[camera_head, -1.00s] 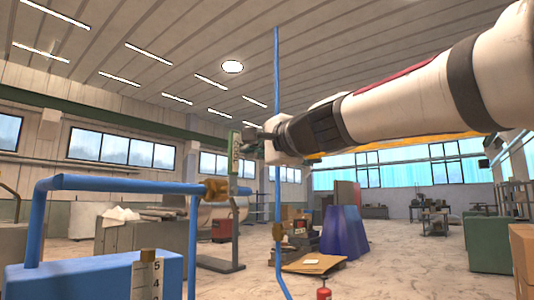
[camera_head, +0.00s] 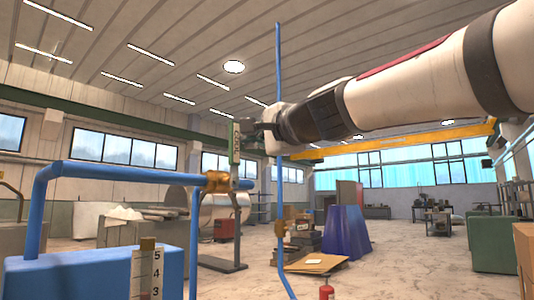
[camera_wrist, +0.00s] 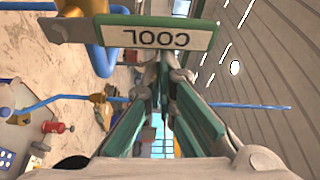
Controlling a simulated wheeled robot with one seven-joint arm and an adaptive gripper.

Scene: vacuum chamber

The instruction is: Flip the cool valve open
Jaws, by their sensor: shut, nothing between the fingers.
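In the wrist view the handle plate (camera_wrist: 190,39) lies across the top, with the word COOL upside down. My gripper (camera_head: 254,131) is just right of the handle's upper part. In the wrist view my gripper's fingertips (camera_wrist: 164,58) are together and empty, at the plate's lower edge. I cannot tell whether they touch it.
A thin vertical blue pipe (camera_head: 278,80) passes close to my gripper. A blue tank (camera_head: 70,270) with a numbered gauge (camera_head: 147,270) stands at lower left. Open floor lies at right.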

